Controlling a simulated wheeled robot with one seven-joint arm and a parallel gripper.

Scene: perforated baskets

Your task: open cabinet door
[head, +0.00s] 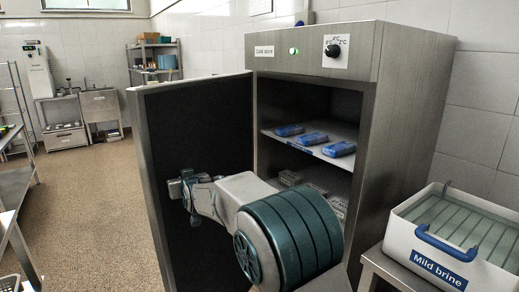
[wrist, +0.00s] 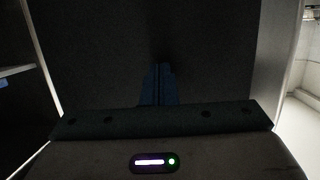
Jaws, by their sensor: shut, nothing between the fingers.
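The cabinet (head: 385,130) is a grey metal cold store with a dial and a green light on its top panel. Its door (head: 195,150) stands wide open, swung out to the left, with its dark inner face showing. My gripper (head: 190,185) is at that inner face, with my arm reaching across the front of the opening. In the wrist view the shut, empty fingers (wrist: 158,85) point at the dark door panel (wrist: 100,50), very close to it. I cannot tell whether they touch it. The door's outer handle is hidden.
Blue packs (head: 313,138) lie on the cabinet's upper shelf, and pale packs (head: 318,188) on the lower one. A white tub labelled Mild brine (head: 415,243) stands on a stand at the right. Open speckled floor (head: 90,210) lies left of the door, with metal racks at the far left.

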